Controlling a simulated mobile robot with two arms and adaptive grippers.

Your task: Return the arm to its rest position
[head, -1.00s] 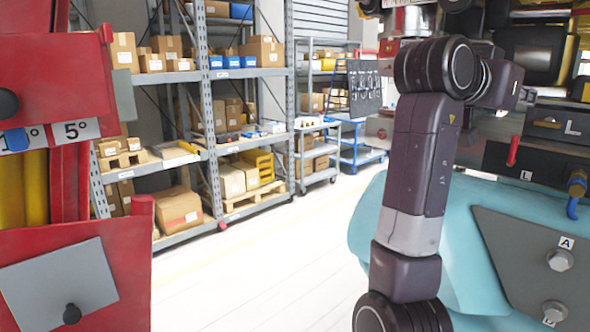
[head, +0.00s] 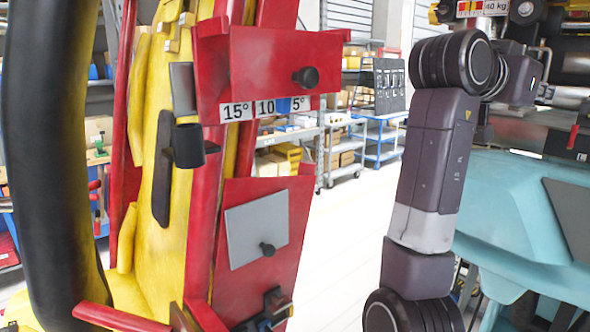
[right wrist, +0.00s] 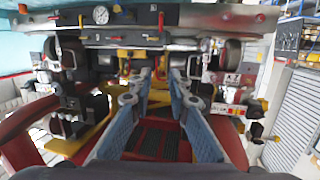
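My right arm (head: 430,150) rises from the bottom of the head view and bends at an elbow, its upper part leading right toward the machinery. Its gripper cannot be made out clearly there. In the right wrist view my right gripper (right wrist: 160,78) shows two blue-sided fingers reaching forward. The fingers are apart with nothing between them, so it is open. Beyond and below them are a dark ribbed red-edged surface (right wrist: 158,140) and a machine with a gauge (right wrist: 101,14). My left arm and gripper are not in view.
A red panel with angle labels (head: 265,107) and a yellow seat-like frame (head: 160,220) stand close on the left. A thick black tube (head: 50,150) is at the far left. A teal body (head: 525,215) is right of my arm. Pale floor (head: 345,240) lies open between.

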